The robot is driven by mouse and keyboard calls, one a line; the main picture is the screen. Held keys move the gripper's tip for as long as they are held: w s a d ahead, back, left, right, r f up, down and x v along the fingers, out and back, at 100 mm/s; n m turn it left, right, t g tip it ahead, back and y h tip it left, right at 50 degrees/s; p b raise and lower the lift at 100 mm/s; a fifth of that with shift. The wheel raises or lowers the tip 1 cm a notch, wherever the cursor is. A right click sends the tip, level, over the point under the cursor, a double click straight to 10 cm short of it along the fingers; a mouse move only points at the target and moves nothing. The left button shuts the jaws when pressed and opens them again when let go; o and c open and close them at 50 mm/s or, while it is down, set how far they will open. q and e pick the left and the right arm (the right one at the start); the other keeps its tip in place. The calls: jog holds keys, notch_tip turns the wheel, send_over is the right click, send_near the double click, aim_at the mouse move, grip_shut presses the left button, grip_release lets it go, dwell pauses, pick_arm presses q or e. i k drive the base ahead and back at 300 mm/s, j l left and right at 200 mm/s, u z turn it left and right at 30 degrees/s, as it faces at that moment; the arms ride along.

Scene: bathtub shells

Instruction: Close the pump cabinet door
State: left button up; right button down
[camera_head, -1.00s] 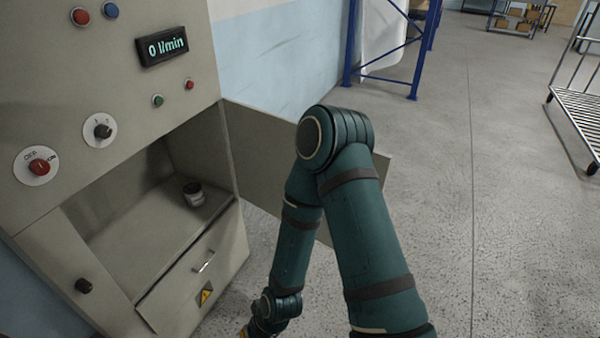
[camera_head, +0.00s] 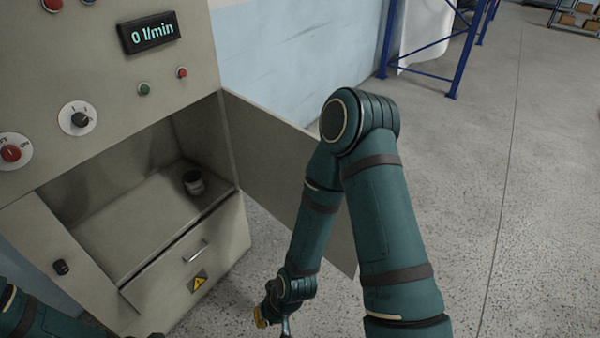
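The pump cabinet (camera_head: 130,75) stands at the left with its lower compartment open to view. Its door (camera_head: 262,150) is a grey-beige panel joined at the right side of the opening. It stands swung wide open, out to the right. My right arm is in front of the door and hides part of it. My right gripper (camera_head: 274,319) is low at the bottom edge, right of the cabinet's drawer and partly cut off; its fingers are not clear. My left arm shows only at the lower left corner, its gripper out of view.
Inside the compartment a small dark jar-like part (camera_head: 193,183) stands on the shelf. A drawer front with a handle (camera_head: 196,252) lies below. A blue rack (camera_head: 420,50) stands behind. The concrete floor (camera_head: 540,200) at the right is clear.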

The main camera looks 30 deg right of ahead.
aim_at(272, 152)
jog(key=l+u, duration=0.15)
jog(key=l, duration=0.35)
jog(key=k+l+u, duration=0.15)
jog(key=l, duration=0.35)
jog(key=k+l+u, duration=0.1)
jog(key=l, duration=0.35)
jog(key=k+l+u, duration=0.15)
jog(key=l, duration=0.35)
jog(key=l+u, duration=0.1)
jog(key=l, duration=0.5)
jog(key=l+u, duration=0.15)
jog(key=l, duration=0.4)
jog(key=k+l+u, duration=0.1)
jog(key=l, duration=0.5)
